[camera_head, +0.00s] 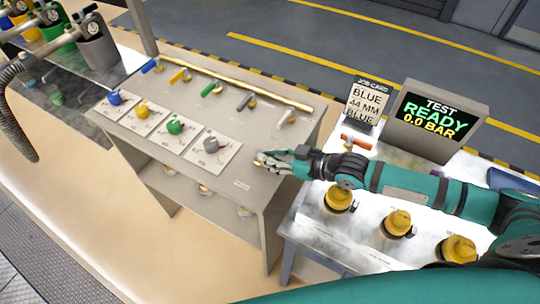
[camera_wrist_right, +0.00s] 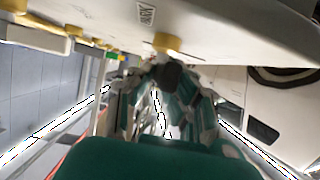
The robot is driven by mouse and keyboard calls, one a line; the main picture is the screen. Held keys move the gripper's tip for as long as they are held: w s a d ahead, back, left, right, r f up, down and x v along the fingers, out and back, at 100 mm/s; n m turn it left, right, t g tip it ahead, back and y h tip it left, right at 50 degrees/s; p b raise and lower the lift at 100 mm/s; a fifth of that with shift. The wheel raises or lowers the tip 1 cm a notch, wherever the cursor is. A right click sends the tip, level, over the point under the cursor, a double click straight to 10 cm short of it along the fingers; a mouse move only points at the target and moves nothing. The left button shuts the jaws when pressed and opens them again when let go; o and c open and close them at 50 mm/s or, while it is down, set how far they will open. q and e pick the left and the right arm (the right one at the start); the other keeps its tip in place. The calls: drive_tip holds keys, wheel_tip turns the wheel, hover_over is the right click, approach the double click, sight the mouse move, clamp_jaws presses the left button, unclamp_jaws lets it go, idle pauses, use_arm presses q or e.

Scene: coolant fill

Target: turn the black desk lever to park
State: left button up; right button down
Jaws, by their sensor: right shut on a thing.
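My right gripper (camera_head: 262,160) reaches in from the right to the front right part of the grey desk (camera_head: 262,205). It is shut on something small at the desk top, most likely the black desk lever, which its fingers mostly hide. In the right wrist view, the green fingers close around a dark piece (camera_wrist_right: 170,75) beside a yellow fitting (camera_wrist_right: 167,43). The lever's exact angle cannot be told. A small label (camera_head: 242,184) lies on the desk near the gripper, too small to read. My left gripper is not in view.
Blue, yellow, green and grey knobs (camera_head: 211,145) stand on white plates left of the gripper. Several coloured levers (camera_head: 210,89) line the brass rail behind. At right are a job card (camera_head: 364,103), a test screen (camera_head: 436,116) and yellow-capped fittings (camera_head: 339,198) below my arm.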

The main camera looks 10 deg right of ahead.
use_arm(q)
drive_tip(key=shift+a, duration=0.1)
use_arm(e)
drive_tip(key=shift+w+a+r, duration=0.1)
drive_tip(key=shift+w+r, duration=0.1)
drive_tip(key=shift+r, duration=0.1)
drive_tip(key=c, duration=1.5)
unclamp_jaws()
drive_tip(key=shift+w+a, duration=0.1)
drive_tip(key=shift+o, duration=0.8)
drive_tip(key=shift+w+a+f, duration=0.2)
drive_tip(key=shift+a+f, duration=0.05)
drive_tip(key=shift+f, duration=0.05)
drive_tip(key=shift+s, duration=0.1)
drive_tip(key=shift+s+d+r, duration=0.1)
drive_tip(key=shift+d+r, duration=0.05)
drive_tip(key=shift+r, duration=0.15)
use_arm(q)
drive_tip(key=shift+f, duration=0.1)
use_arm(e)
wheel_tip(320, 180, up, 10)
drive_tip(key=shift+w+a+f, duration=0.2)
drive_tip(key=shift+f, duration=0.05)
